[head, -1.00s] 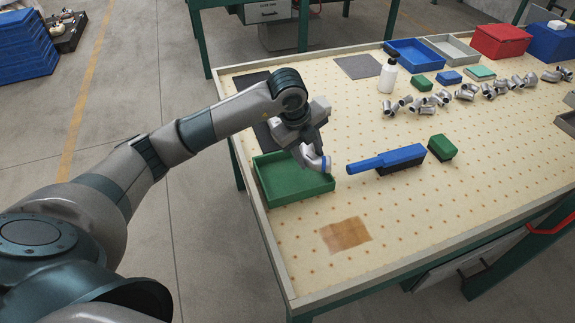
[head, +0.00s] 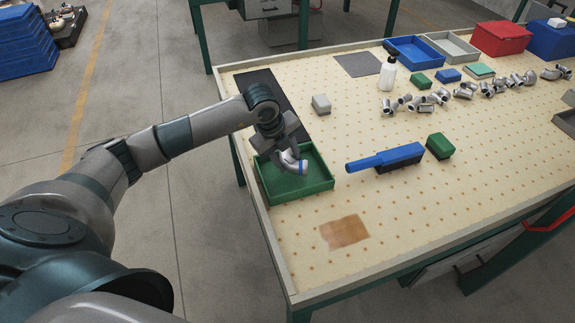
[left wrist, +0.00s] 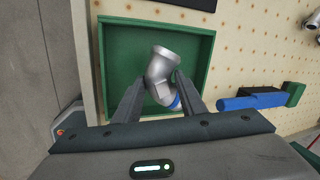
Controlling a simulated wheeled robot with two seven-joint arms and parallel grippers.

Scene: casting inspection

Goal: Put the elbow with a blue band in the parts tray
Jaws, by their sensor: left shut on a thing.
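The elbow with a blue band (head: 291,163) is a silver pipe fitting, held over the green parts tray (head: 328,185). In the left wrist view the elbow (left wrist: 160,72) sits between the two fingers, its blue band near the right finger. My left gripper (head: 284,152) is shut on it; it also shows in the left wrist view (left wrist: 155,92). The tray (left wrist: 205,65) has no other part showing inside. Whether the elbow touches the tray floor I cannot tell. My right gripper is not in view.
A blue-handled brush (head: 385,158) and a green block (head: 440,146) lie right of the tray. Several other fittings (head: 425,101) lie farther back near a white bottle (head: 388,75).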

